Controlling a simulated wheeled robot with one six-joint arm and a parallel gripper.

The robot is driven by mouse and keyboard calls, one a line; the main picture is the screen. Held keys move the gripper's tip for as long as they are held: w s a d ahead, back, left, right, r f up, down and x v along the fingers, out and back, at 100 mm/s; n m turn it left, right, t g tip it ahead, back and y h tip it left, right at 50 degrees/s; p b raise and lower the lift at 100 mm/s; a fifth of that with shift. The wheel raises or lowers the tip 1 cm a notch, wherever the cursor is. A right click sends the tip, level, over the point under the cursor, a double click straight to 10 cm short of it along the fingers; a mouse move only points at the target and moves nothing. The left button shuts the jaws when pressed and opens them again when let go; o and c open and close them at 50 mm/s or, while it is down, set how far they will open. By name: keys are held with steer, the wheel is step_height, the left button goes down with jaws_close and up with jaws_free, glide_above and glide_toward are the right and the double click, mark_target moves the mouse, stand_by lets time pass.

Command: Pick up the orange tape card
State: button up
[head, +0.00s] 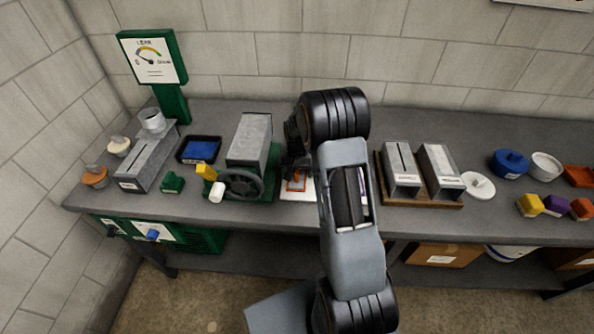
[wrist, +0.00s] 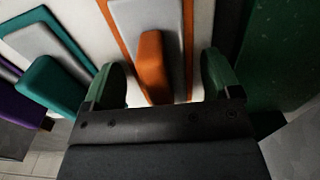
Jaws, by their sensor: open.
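The orange tape card (wrist: 172,22) shows in the wrist view as a grey plate with an orange border and a raised orange grip block (wrist: 152,66). It lies on a white surface. In the head view, part of its orange outline (head: 297,184) shows beside my arm; the rest is hidden. My gripper (wrist: 164,68) is open and empty, with one finger to each side of the orange block in the picture. I see no contact, and the height gap is hard to judge. In the head view my gripper (head: 294,150) is mostly hidden by my wrist.
A teal card (wrist: 58,82) and a purple card (wrist: 22,104) lie left of the orange one in the wrist view. A green-based machine with a handwheel (head: 241,184) stands close left in the head view. Two grey boxes on a wooden board (head: 420,199) stand right of my arm.

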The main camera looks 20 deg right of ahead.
steer(key=shift+c, duration=0.2)
steer(key=c, duration=1)
steer(key=shift+w+r, duration=0.1)
steer(key=shift+r, duration=0.55)
steer(key=shift+s+d+r+b, duration=0.65)
steer(key=shift+s+d+r, duration=0.3)
steer(key=shift+s+r, duration=1.1)
steer(key=shift+s+d+r+b, duration=0.7)
steer(key=shift+s+d+r, duration=0.25)
steer(key=shift+s+r, duration=1.15)
steer(key=shift+s+d+r+b, duration=0.65)
steer(key=shift+s+d+r, duration=0.3)
steer(key=shift+s+r, duration=1.1)
steer(key=shift+s+f, duration=0.25)
steer(key=shift+f, duration=0.1)
